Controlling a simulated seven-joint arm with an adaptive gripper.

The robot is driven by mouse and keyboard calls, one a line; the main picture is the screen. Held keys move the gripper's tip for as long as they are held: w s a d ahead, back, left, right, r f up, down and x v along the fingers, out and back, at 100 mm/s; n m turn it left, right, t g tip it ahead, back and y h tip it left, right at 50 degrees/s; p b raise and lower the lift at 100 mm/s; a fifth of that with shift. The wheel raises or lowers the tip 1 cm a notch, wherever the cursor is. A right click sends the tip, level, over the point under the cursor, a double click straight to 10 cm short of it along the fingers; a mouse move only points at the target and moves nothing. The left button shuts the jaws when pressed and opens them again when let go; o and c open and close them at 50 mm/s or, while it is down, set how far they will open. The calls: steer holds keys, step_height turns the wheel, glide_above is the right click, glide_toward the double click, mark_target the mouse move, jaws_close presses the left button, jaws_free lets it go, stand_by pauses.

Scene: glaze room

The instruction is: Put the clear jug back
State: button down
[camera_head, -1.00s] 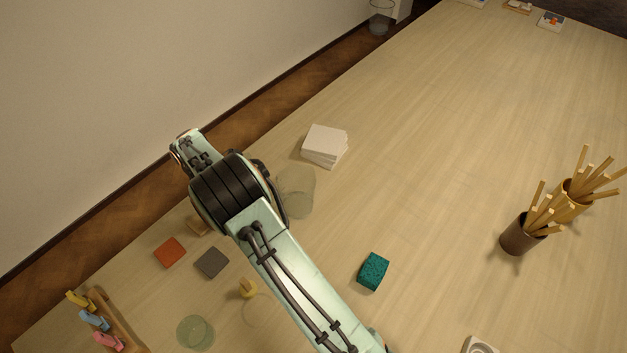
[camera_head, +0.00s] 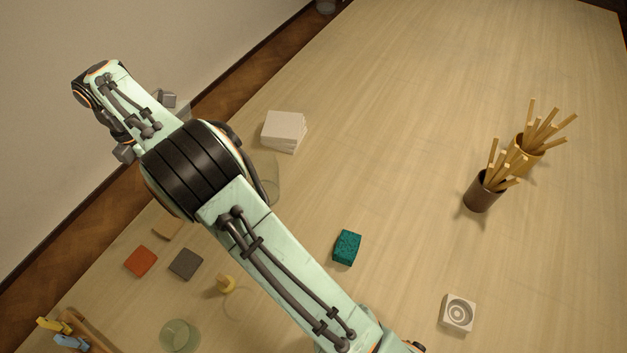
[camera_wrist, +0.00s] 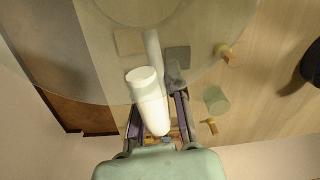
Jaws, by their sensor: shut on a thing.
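The clear jug (camera_wrist: 200,30) fills the upper part of the wrist view, close to the camera; tiles show through its wall. A white rounded piece (camera_wrist: 150,98), seemingly its handle, lies between the fingers of my gripper (camera_wrist: 158,128). My gripper is shut on it. In the head view my wrist is at the far left, by the table's left edge, and the fingers and jug are mostly hidden. Another clear vessel (camera_head: 270,178) shows partly behind my arm, close to the white stack.
The white stack (camera_head: 284,131) is near the left edge. An orange tile (camera_head: 140,261), grey tile (camera_head: 185,264), yellow stamp (camera_head: 226,285) and greenish glass (camera_head: 180,336) lie lower left. A teal sponge (camera_head: 347,247) and stick-filled cups (camera_head: 483,192) stand right. The far table is clear.

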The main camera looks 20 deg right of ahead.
steer(key=shift+d+r, duration=0.3)
steer(key=s+d+r+m, duration=0.15)
steer(key=d+m, duration=0.45)
steer(key=d, duration=1.3)
steer(key=s+d+f+m, duration=0.2)
steer(key=s+d+m, duration=0.3)
steer(key=s+d, duration=0.8)
steer(key=w+d+f, duration=0.1)
steer(key=w+f, duration=0.3)
steer(key=w+d+f, duration=0.1)
steer(key=w+f, duration=0.3)
steer(key=f, duration=0.1)
steer(key=w+d+f, duration=0.1)
steer(key=w+f, duration=0.3)
steer(key=shift+w+d+f, duration=0.15)
steer(key=shift+d+f, duration=0.1)
steer(key=shift+f, duration=0.05)
steer(key=shift+w+d+f, duration=0.1)
steer(key=shift+w+f, duration=0.35)
steer(key=shift+f, duration=1.6)
